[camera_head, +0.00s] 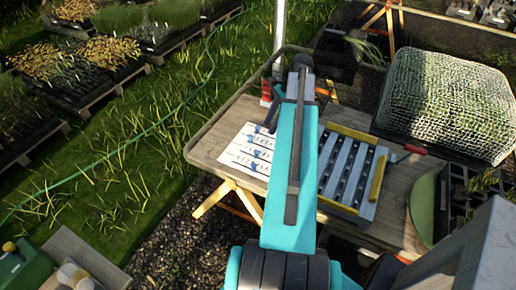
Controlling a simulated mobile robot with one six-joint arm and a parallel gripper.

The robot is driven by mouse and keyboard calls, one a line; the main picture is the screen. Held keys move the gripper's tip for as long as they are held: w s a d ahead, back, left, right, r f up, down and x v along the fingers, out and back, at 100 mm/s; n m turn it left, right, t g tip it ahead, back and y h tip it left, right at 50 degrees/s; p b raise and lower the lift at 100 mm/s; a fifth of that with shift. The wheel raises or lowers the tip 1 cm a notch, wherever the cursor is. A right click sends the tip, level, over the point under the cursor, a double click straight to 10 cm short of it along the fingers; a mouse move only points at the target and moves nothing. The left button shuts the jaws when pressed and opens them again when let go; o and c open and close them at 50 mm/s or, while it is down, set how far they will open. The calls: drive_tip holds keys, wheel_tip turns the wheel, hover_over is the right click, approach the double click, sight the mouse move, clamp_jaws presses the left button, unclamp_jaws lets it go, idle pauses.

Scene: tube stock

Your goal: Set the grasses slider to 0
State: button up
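A white slider board (236,157) lies on the wooden table, left of my teal arm. It has several rows of small marks with blue slider knobs (253,153). The row labels are too small to read, so I cannot tell which row is grasses or where its knob stands on the scale. My arm crosses the picture and covers the board's right edge. A dark part at the arm's far end (273,112), likely my gripper, hangs over the board's upper right corner. Its fingers are not clear, and I cannot see whether it holds anything.
A grey slatted rack with yellow rails (375,176) stands right of my arm on the wooden table (208,152). A mesh-covered mound (448,100) is at the right. A small red-orange object (266,92) is behind the board.

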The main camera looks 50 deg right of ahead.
sight(257, 151)
drive_tip(key=shift+p+x, duration=1.7)
drive_tip(key=shift+x, duration=5.1)
drive_tip(key=shift+w, duration=0.1)
clamp_jaws()
